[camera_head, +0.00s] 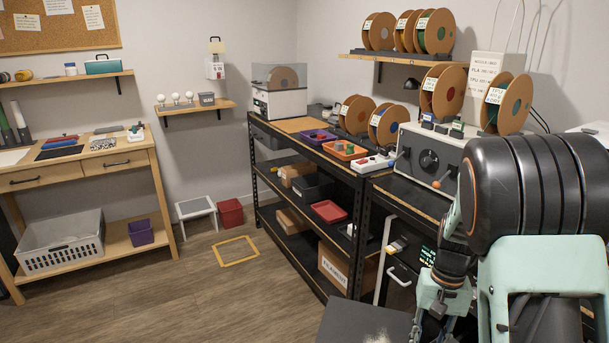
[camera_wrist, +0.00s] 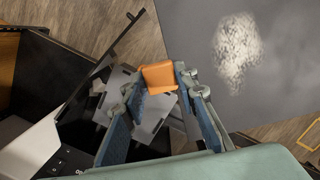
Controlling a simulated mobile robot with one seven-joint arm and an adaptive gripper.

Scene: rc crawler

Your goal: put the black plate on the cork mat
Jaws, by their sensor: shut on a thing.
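My gripper (camera_wrist: 160,76) is closed around a small orange block-like piece (camera_wrist: 159,75), gripped between its fingertips in the wrist view. I cannot tell whether this piece belongs to a larger thing; grey and black parts show behind it. In the head view my gripper (camera_head: 428,326) hangs low at the right, its tips cut off by the lower edge. A tan flat rectangle (camera_head: 298,124), possibly the cork mat, lies bare on the rack's top shelf. A flat black rectangle (camera_head: 60,152) lies on the left wooden bench; I cannot tell whether it is the black plate.
A dark grey flat surface (camera_head: 355,322) with a pale speckled patch lies beside my gripper. A yellow frame (camera_head: 235,263) lies on otherwise open floor.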

